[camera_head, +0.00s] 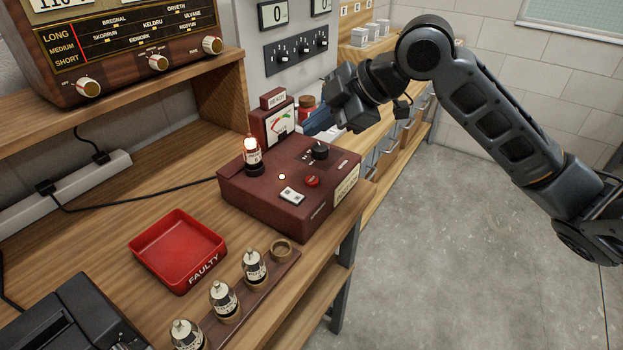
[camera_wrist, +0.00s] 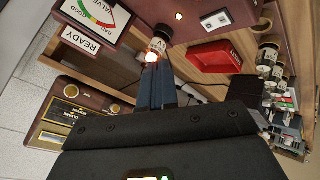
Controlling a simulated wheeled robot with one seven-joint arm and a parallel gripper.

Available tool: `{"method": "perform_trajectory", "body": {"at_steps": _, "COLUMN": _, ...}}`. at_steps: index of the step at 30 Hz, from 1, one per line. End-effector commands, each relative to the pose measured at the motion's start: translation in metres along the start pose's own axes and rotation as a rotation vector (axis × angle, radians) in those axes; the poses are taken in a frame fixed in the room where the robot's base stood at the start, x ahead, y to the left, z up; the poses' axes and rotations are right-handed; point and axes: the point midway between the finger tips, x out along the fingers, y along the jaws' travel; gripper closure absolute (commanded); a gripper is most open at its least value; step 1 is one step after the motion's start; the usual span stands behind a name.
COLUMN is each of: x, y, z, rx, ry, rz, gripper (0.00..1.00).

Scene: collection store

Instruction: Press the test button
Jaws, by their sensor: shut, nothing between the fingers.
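The valve tester (camera_head: 265,208) is a maroon box on the wooden bench in the head view. On its top are a red round button (camera_head: 312,181), a white switch (camera_head: 292,195), a black knob (camera_head: 320,150) and a small lit lamp (camera_head: 282,177). A valve (camera_head: 252,155) glows in its socket, and behind stands a meter (camera_head: 281,121) under a READY sign (camera_head: 273,98). My gripper (camera_head: 312,124) is shut and empty, above the tester's back right, beside the meter and apart from the button. In the wrist view its blue fingers (camera_wrist: 155,88) point towards the glowing valve (camera_wrist: 157,43).
An empty red FAULTY tray (camera_head: 180,250) lies left of the tester. A wooden rack (camera_head: 262,282) in front holds several valves and one empty socket. A radio (camera_head: 130,45) sits on the shelf. A grey panel (camera_head: 290,70) stands behind. The floor on the right is clear.

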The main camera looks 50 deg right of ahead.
Motion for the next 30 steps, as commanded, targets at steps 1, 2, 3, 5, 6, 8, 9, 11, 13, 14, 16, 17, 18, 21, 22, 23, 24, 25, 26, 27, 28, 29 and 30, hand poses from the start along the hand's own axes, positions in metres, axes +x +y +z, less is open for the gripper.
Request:
{"method": "perform_trajectory", "body": {"at_steps": 1, "x": 0.002, "y": -0.001, "z": 0.001, "rx": 0.001, "ry": 0.0, "rz": 0.0, "gripper": 1.0}}
{"method": "perform_trajectory", "body": {"at_steps": 2, "x": 0.003, "y": -0.002, "z": 0.002, "rx": 0.001, "ry": 0.0, "rz": 0.0, "gripper": 1.0}}
{"method": "perform_trajectory", "body": {"at_steps": 3, "x": 0.004, "y": -0.003, "z": 0.003, "rx": 0.001, "ry": 0.0, "rz": 0.0, "gripper": 1.0}}
{"method": "perform_trajectory", "body": {"at_steps": 5, "x": 0.007, "y": -0.005, "z": 0.006, "rx": 0.001, "ry": 0.0, "rz": 0.0, "gripper": 1.0}}
{"method": "perform_trajectory", "body": {"at_steps": 6, "x": 0.01, "y": -0.007, "z": 0.007, "rx": 0.001, "ry": 0.0, "rz": 0.0, "gripper": 1.0}}
{"method": "perform_trajectory", "body": {"at_steps": 8, "x": 0.014, "y": -0.01, "z": 0.011, "rx": 0.002, "ry": 0.0, "rz": 0.0, "gripper": 1.0}}
{"method": "perform_trajectory", "body": {"at_steps": 9, "x": 0.017, "y": -0.013, "z": 0.013, "rx": 0.002, "ry": 0.0, "rz": 0.0, "gripper": 1.0}}
{"method": "perform_trajectory", "body": {"at_steps": 11, "x": 0.023, "y": -0.017, "z": 0.017, "rx": 0.002, "ry": 0.0, "rz": -0.001, "gripper": 1.0}}
{"method": "perform_trajectory", "body": {"at_steps": 13, "x": 0.029, "y": -0.021, "z": 0.021, "rx": 0.003, "ry": 0.0, "rz": 0.0, "gripper": 1.0}}
{"method": "perform_trajectory", "body": {"at_steps": 14, "x": 0.032, "y": -0.023, "z": 0.024, "rx": 0.003, "ry": 0.0, "rz": 0.0, "gripper": 1.0}}
{"method": "perform_trajectory", "body": {"at_steps": 16, "x": 0.039, "y": -0.028, "z": 0.028, "rx": 0.003, "ry": 0.0, "rz": 0.0, "gripper": 1.0}}
{"method": "perform_trajectory", "body": {"at_steps": 17, "x": 0.042, "y": -0.03, "z": 0.03, "rx": 0.003, "ry": 0.0, "rz": 0.0, "gripper": 1.0}}
{"method": "perform_trajectory", "body": {"at_steps": 18, "x": 0.045, "y": -0.033, "z": 0.033, "rx": 0.003, "ry": 0.001, "rz": -0.001, "gripper": 1.0}}
{"method": "perform_trajectory", "body": {"at_steps": 21, "x": 0.055, "y": -0.04, "z": 0.04, "rx": 0.0, "ry": 0.001, "rz": 0.001, "gripper": 1.0}}
{"method": "perform_trajectory", "body": {"at_steps": 22, "x": 0.057, "y": -0.041, "z": 0.041, "rx": 0.0, "ry": 0.001, "rz": 0.001, "gripper": 1.0}}
{"method": "perform_trajectory", "body": {"at_steps": 23, "x": 0.058, "y": -0.042, "z": 0.042, "rx": 0.0, "ry": 0.001, "rz": 0.001, "gripper": 1.0}}
{"method": "perform_trajectory", "body": {"at_steps": 24, "x": 0.059, "y": -0.043, "z": 0.043, "rx": 0.0, "ry": 0.001, "rz": 0.001, "gripper": 1.0}}
{"method": "perform_trajectory", "body": {"at_steps": 25, "x": 0.06, "y": -0.044, "z": 0.043, "rx": 0.0, "ry": 0.001, "rz": 0.001, "gripper": 1.0}}
{"method": "perform_trajectory", "body": {"at_steps": 26, "x": 0.061, "y": -0.044, "z": 0.044, "rx": 0.0, "ry": 0.001, "rz": 0.001, "gripper": 1.0}}
{"method": "perform_trajectory", "body": {"at_steps": 27, "x": 0.061, "y": -0.044, "z": 0.044, "rx": 0.0, "ry": 0.001, "rz": 0.001, "gripper": 1.0}}
{"method": "perform_trajectory", "body": {"at_steps": 28, "x": 0.061, "y": -0.044, "z": 0.044, "rx": 0.0, "ry": 0.001, "rz": 0.001, "gripper": 1.0}}
{"method": "perform_trajectory", "body": {"at_steps": 29, "x": 0.061, "y": -0.044, "z": 0.044, "rx": 0.0, "ry": 0.001, "rz": 0.001, "gripper": 1.0}}
{"method": "perform_trajectory", "body": {"at_steps": 30, "x": 0.061, "y": -0.044, "z": 0.044, "rx": 0.0, "ry": 0.001, "rz": 0.001, "gripper": 1.0}}
